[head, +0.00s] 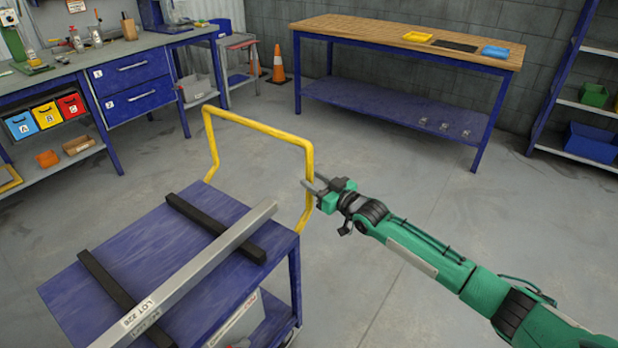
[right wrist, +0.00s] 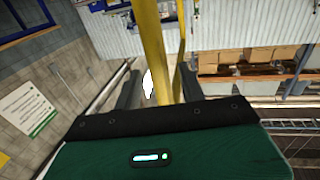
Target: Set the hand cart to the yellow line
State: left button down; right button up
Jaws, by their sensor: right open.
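The hand cart (head: 190,232) stands at the lower left in the head view, with a blue top and a yellow tubular handle (head: 262,127) at its far end. My right gripper (head: 312,183) is at the right upright of this handle. In the right wrist view the yellow tube (right wrist: 150,50) passes between its two open fingers (right wrist: 160,88). A gap shows beside the tube, and I cannot tell whether either finger touches it. No yellow floor line is visible in either view. My left gripper is not in view.
A silver bar (head: 190,275) marked LOT lies across two black strips on the cart. A wood-topped bench (head: 390,34) stands at the back, an orange cone (head: 279,68) left of it. A drawer workbench (head: 135,60) is at left. Grey floor (head: 400,150) between is clear.

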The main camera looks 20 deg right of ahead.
jog(key=shift+x, duration=1.4)
grip_shut()
